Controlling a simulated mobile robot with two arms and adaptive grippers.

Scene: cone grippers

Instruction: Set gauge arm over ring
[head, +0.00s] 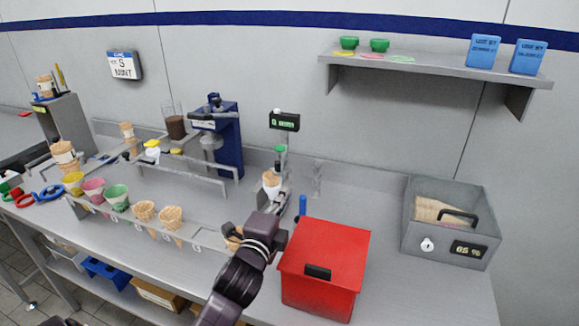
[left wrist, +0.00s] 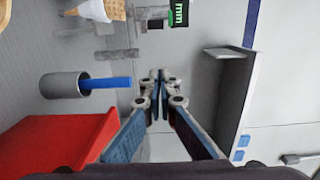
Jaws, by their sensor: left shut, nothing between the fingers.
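The gauge stand carries a dark display (head: 284,121) with green characters, and a green-topped part (head: 280,150) sits below it. A cone in a white holder (head: 271,184) stands under that part; I cannot tell for certain which piece is the gauge arm or the ring. In the left wrist view the green display (left wrist: 180,12) is at the top edge and a cone (left wrist: 68,12) at the top left. My left gripper (head: 281,200) is just in front of the stand, partly hidden by its wrist. Its fingers (left wrist: 160,76) are together and empty.
A red box (head: 325,262) stands right of my left arm, with a blue stick (head: 302,204) in a grey cup (left wrist: 62,85) behind it. A row of cones (head: 144,211) is to the left. A grey bin (head: 412,238) is at right. Bare table lies between box and bin.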

